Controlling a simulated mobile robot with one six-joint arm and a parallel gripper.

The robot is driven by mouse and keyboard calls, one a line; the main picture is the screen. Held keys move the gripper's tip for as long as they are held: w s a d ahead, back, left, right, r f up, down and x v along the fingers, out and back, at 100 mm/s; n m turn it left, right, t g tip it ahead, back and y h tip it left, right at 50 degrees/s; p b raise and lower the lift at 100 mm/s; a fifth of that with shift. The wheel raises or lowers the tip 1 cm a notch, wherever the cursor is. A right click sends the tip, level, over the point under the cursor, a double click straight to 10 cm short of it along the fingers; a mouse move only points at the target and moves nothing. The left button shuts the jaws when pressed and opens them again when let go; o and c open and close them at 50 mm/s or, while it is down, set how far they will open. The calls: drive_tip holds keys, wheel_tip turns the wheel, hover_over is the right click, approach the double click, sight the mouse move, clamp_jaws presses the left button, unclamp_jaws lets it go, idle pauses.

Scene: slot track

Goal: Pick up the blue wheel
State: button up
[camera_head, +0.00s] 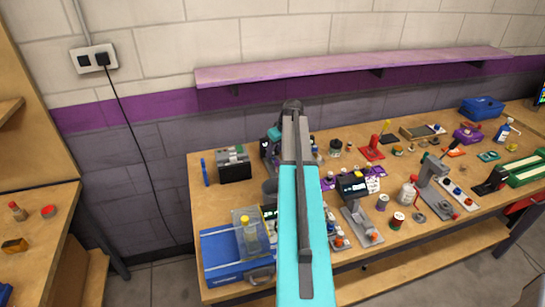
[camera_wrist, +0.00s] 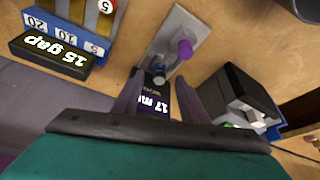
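I cannot pick out a blue wheel with certainty in either view. In the wrist view, a small grey-blue round piece (camera_wrist: 158,72) sits on a pale metal plate (camera_wrist: 172,30), beside a purple knob (camera_wrist: 184,48). My gripper (camera_wrist: 158,92) is open, its two dark fingers apart below that piece in the picture. A black label block marked "17" (camera_wrist: 154,105) shows between the fingers, and nothing is visibly gripped. In the head view my arm hides the gripper's fingers and part of the bench. Small blue pieces elsewhere are too small to identify.
A dark box (camera_wrist: 240,95) stands right of the fingers. A blue numbered holder (camera_wrist: 75,32) and a "15 gap" block (camera_wrist: 50,55) are at left. A purple shelf (camera_head: 340,66) hangs behind.

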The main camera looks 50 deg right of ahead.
sight(272, 157)
drive_tip(key=shift+p+x, duration=0.55)
drive_tip(key=shift+x, duration=1.1)
clamp_jaws()
